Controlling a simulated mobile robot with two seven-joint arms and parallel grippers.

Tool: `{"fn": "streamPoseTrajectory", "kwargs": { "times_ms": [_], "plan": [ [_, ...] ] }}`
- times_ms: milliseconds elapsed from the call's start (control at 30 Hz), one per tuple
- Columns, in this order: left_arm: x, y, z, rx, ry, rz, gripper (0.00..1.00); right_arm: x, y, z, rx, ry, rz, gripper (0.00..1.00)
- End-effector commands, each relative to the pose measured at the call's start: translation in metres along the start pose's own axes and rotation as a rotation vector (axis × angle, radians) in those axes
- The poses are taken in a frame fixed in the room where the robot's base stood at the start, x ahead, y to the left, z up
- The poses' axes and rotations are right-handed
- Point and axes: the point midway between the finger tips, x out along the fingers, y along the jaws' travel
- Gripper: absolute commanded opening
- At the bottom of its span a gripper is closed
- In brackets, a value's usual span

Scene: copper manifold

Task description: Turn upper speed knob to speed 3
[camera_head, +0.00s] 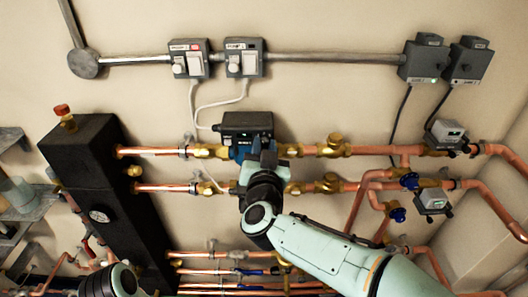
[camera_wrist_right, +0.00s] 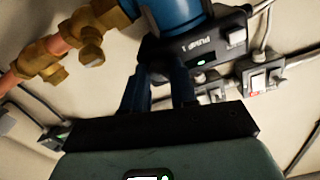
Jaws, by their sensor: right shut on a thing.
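The upper pump has a blue body (camera_head: 237,152) and a dark control box (camera_head: 247,122), and sits on the upper copper line. In the right wrist view the box reads PUMP 1 (camera_wrist_right: 203,48) and has a lit green light. My right gripper (camera_head: 262,152) reaches up to this pump from below. In the right wrist view its dark fingers (camera_wrist_right: 160,72) touch the lower part of the box and are shut on the upper speed knob. The knob and its speed marks are hidden by the fingers. Only a link of my left arm shows; its gripper is out of view.
Brass valves (camera_head: 334,146) and copper pipes run close on both sides. Two grey switch boxes (camera_head: 188,58) (camera_head: 244,57) hang above with pale cables. A black tank (camera_head: 95,165) stands left. Two more grey boxes (camera_head: 424,60) (camera_head: 468,62) are upper right.

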Motion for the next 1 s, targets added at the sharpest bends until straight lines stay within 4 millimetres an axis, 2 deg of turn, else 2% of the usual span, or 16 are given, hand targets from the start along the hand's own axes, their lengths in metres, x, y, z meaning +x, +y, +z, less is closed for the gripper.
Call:
{"fn": "streamPoseTrajectory", "kwargs": {
  "times_ms": [1000],
  "plan": [
    [0.056, -0.024, 0.012, -0.009, -0.025, -0.009, 0.00, 0.000, 0.001, 0.003, 0.932, -0.002, 0.002, 0.00]
  ]
}}
